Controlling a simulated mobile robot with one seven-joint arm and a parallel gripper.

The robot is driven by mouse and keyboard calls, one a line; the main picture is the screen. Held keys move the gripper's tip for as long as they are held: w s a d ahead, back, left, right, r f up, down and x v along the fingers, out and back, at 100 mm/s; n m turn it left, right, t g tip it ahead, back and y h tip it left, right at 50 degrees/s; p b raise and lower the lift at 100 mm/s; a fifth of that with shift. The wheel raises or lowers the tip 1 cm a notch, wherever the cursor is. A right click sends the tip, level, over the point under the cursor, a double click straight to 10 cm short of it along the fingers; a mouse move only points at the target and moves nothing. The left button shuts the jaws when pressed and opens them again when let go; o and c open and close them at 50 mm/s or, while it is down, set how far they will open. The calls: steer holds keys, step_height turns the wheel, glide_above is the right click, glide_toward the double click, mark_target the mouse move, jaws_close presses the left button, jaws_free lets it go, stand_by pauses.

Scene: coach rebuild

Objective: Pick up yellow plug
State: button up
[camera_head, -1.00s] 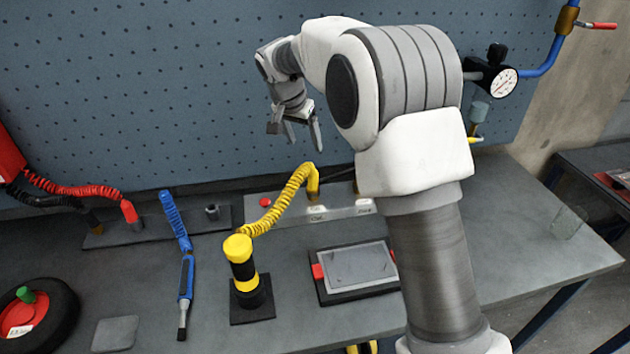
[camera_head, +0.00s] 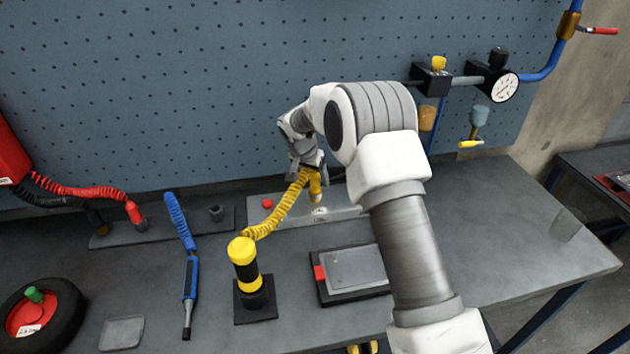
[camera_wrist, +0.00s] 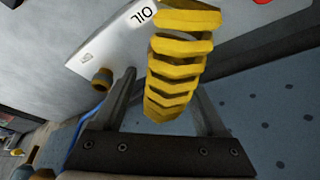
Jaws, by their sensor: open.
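A yellow coiled cable (camera_head: 275,214) runs from a yellow plug-like end (camera_head: 315,187) at the grey panel to a yellow-and-black cylinder (camera_head: 245,262) upright in a black base. Which end is the task's plug is not clear. My gripper (camera_head: 309,168) points down at the coil's back end, its fingers partly hidden there. In the wrist view, my gripper (camera_wrist: 166,84) is open, and the coil (camera_wrist: 178,62) shows between and beyond its two fingers. I cannot tell whether they touch it. The plug-like end is not clearly visible there.
A grey panel (camera_head: 345,212) with a red button (camera_head: 267,203) stands along the pegboard (camera_head: 180,90). A black tray with a grey plate (camera_head: 354,268) lies in front. A blue tool (camera_head: 189,280) lies to the left.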

steer(key=shift+w+d+f, duration=0.2)
steer(key=shift+w+f, duration=0.1)
steer(key=shift+f, duration=0.35)
steer(key=shift+c, duration=0.3)
jaws_close()
